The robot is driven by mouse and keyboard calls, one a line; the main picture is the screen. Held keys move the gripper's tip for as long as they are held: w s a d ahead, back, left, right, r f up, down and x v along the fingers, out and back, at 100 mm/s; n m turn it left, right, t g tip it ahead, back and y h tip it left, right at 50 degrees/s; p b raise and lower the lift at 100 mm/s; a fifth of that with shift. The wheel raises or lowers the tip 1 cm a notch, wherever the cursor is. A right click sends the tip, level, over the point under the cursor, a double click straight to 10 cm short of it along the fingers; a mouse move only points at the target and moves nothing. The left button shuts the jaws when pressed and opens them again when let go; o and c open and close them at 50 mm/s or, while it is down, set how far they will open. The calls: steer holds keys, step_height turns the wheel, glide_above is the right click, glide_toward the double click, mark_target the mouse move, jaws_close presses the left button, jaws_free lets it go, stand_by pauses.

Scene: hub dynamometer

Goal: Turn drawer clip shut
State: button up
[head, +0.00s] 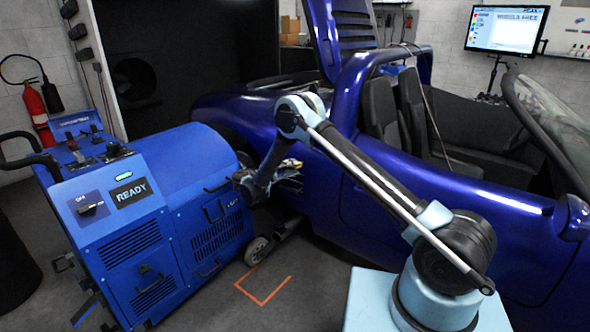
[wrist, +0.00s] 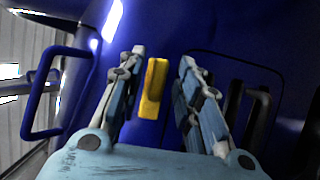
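A yellow clip (wrist: 155,88) stands nearly upright on a dark blue panel in the wrist view. My gripper (wrist: 161,75) is open, with one finger on each side of the clip. Gaps show between the clip and both fingers, so it is not gripped. To the right, a dark outline marks what looks like a drawer front (wrist: 240,66), with dark handle-like parts partly behind the right finger. In the head view, my arm's end is beside the right end of the blue dynamometer cabinet (head: 190,160); I cannot make out the clip there.
A blue bar handle (wrist: 40,108) sticks out left of my gripper in the wrist view. The blue car (head: 390,200) stands close to the right of the cabinet. A wheel (head: 258,251) is at the cabinet's base. Open floor with an orange mark (head: 265,302) lies in front.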

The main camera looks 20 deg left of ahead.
steer(key=shift+x, duration=1.05)
jaws_close()
steer(key=shift+w+d, duration=0.1)
steer(key=shift+w, duration=0.05)
